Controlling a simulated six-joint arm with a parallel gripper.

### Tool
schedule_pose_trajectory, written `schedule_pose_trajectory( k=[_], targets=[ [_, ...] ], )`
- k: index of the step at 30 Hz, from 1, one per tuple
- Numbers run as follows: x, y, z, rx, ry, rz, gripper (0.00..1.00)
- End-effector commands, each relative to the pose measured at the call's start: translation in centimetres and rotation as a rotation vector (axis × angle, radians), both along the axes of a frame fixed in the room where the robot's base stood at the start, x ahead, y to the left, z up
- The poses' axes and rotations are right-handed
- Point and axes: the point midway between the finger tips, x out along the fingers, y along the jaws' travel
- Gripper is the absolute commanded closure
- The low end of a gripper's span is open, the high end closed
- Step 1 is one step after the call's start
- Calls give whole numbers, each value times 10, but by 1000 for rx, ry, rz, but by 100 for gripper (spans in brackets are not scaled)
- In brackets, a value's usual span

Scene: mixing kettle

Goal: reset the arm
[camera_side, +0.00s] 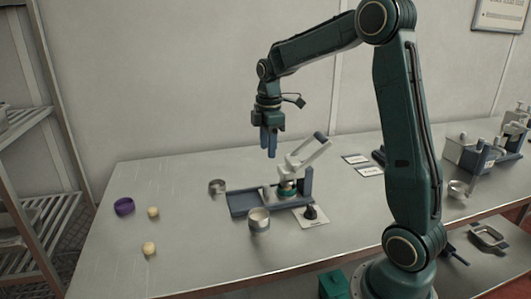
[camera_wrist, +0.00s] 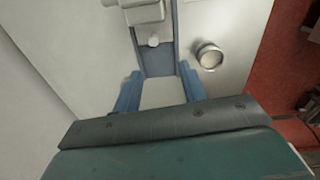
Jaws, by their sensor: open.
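My gripper (camera_side: 269,143) hangs from the raised arm above the table, fingers pointing down, clear of everything. In the wrist view my gripper's two blue fingers (camera_wrist: 160,92) stand apart with nothing between them. Below it in the side view is the mixing station, with a blue tray (camera_side: 241,206) and a white device with a raised lever (camera_side: 312,153). A silver cup (camera_side: 259,220) stands just in front of the tray; it also shows in the wrist view (camera_wrist: 209,56).
A purple ring-like bowl (camera_side: 124,206) and two pale balls (camera_side: 153,212) lie at the left of the table (camera_side: 190,255). A small metal ring (camera_side: 217,186) is behind the tray. A dark-handled tool (camera_side: 310,212) sits on a white card. More equipment (camera_side: 470,153) stands at the right.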

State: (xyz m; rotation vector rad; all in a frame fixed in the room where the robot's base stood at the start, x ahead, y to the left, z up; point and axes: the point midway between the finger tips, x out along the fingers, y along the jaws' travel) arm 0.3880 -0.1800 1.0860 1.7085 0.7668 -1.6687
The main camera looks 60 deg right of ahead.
Motion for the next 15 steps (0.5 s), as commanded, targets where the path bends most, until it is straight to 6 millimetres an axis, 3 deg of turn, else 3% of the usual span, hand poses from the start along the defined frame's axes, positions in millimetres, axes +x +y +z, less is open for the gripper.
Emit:
schedule_pose_trajectory(
  k=[15],
  targets=[
    [-65, 89, 61, -3, -176, -309, 58]
  ],
)
